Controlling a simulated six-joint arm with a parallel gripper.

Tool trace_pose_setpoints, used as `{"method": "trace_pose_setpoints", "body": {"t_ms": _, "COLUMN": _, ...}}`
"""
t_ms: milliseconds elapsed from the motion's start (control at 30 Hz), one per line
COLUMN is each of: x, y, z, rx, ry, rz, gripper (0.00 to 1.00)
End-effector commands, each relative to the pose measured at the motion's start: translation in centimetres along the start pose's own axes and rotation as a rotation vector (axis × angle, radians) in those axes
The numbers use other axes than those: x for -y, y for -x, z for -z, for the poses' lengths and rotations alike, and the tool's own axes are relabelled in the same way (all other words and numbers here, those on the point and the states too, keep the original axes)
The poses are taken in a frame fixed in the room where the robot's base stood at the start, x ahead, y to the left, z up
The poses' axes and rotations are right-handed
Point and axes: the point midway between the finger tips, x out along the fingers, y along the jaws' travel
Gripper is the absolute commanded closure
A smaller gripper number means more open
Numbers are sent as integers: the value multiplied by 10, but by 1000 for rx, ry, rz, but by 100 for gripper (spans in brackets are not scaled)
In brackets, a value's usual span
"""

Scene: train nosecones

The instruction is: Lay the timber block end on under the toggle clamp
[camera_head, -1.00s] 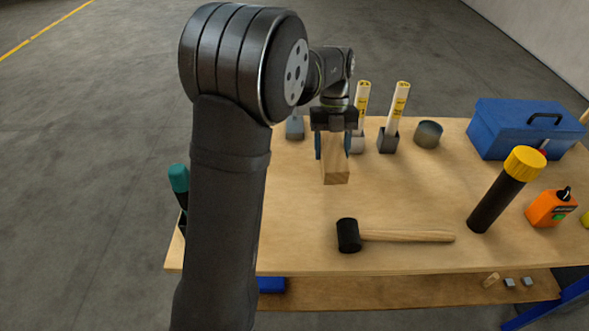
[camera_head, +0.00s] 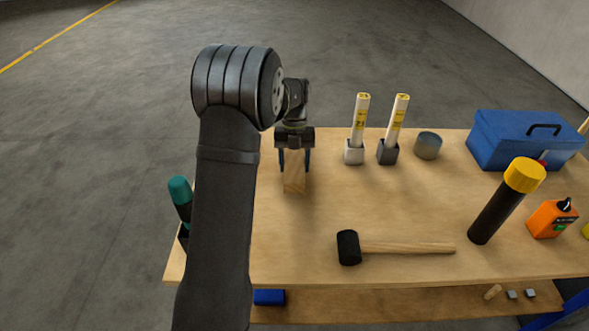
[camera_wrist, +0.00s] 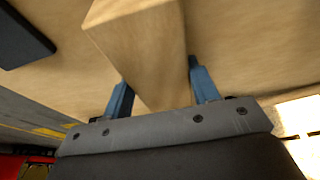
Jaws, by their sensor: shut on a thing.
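The timber block (camera_head: 294,181) is pale wood and is held between the blue fingers of my gripper (camera_head: 294,163), over the left part of the bench. Its long side points toward the front edge. I cannot make out the toggle clamp in the head view; my arm and gripper cover that area. A dark flat piece (camera_wrist: 22,38) at the wrist view's upper left is unidentified.
A black-headed mallet (camera_head: 349,247) lies near the front of the bench (camera_head: 400,200). Two yellow-labelled white tubes (camera_head: 360,118) (camera_head: 397,120) stand in small blocks at the back, beside a grey tin (camera_head: 427,145). A blue toolbox (camera_head: 520,142), yellow-capped cylinder (camera_head: 495,212) and orange bottle (camera_head: 550,220) stand right.

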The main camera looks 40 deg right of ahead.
Motion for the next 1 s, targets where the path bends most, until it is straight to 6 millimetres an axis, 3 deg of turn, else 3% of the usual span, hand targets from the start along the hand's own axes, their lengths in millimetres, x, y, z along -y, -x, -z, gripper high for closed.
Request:
{"method": "trace_pose_setpoints", "body": {"t_ms": 167, "x": 0, "y": -24, "z": -7, "rx": -1, "ry": 1, "rz": 0, "gripper": 79}}
{"method": "trace_pose_setpoints", "body": {"t_ms": 533, "x": 0, "y": -28, "z": -8, "rx": 0, "ry": 1, "rz": 0, "gripper": 79}}
{"method": "trace_pose_setpoints", "body": {"t_ms": 567, "x": 0, "y": -28, "z": -8, "rx": 0, "ry": 1, "rz": 0, "gripper": 40}}
{"method": "trace_pose_setpoints", "body": {"t_ms": 633, "x": 0, "y": -28, "z": -8, "rx": 0, "ry": 1, "rz": 0, "gripper": 26}}
{"method": "trace_pose_setpoints", "body": {"t_ms": 1000, "x": 0, "y": -23, "z": -7, "rx": 1, "ry": 1, "rz": 0, "gripper": 24}}
